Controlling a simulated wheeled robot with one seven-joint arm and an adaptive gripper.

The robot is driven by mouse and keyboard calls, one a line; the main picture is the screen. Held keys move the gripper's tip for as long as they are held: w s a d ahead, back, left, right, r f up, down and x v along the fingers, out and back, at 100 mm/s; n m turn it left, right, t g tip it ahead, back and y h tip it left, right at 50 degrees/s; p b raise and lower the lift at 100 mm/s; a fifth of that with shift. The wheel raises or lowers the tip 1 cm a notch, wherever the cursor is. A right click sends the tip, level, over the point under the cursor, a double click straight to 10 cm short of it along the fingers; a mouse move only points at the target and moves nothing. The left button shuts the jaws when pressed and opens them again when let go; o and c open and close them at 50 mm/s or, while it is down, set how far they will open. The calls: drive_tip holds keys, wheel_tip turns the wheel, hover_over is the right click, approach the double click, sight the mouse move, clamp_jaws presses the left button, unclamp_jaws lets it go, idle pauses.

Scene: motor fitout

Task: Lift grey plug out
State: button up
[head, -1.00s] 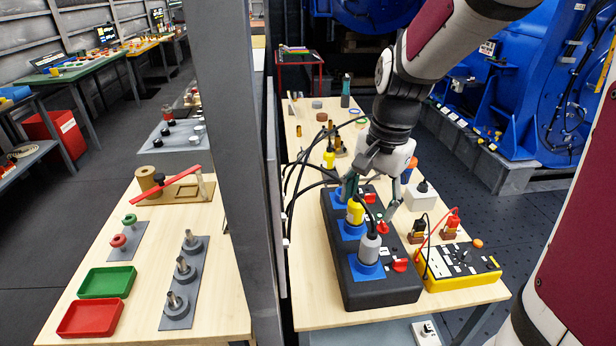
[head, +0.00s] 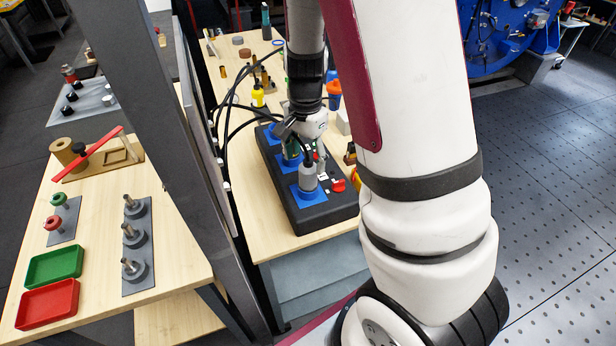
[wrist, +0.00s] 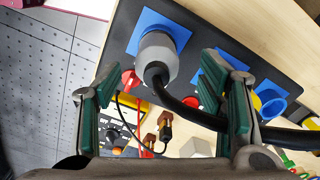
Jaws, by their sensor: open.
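The grey plug (head: 308,181) stands in the nearest blue square socket of a black box (head: 322,217), its black cable curving out of its top. In the wrist view, the grey plug (wrist: 157,58) appears on its blue square (wrist: 140,30), with the cable running off to the right. My gripper (wrist: 160,100) is open, one green-padded finger to the left and one to the right. The plug shows in the gap between them, beyond the tips, with no contact visible. In the head view, my gripper (head: 303,150) is just above and behind the plug, partly hiding the box.
Red switches, one (head: 338,185) beside the plug, line the black box. More blue sockets (wrist: 215,75) lie to the right in the wrist view, with a yellow piece (wrist: 256,101) near them. Cables loop across the box's left side. A grey post (head: 140,120) stands left of the bench.

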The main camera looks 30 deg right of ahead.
sight(308, 172)
drive_tip(key=f, duration=0.4)
drive_tip(key=shift+s+d+p, duration=0.2)
drive_tip(key=shift+p, duration=0.2)
drive_tip(key=shift+f, duration=0.6)
drive_tip(key=shift+w, duration=0.1)
drive_tip(key=shift+c, duration=0.6)
drive_tip(key=c, duration=1.2)
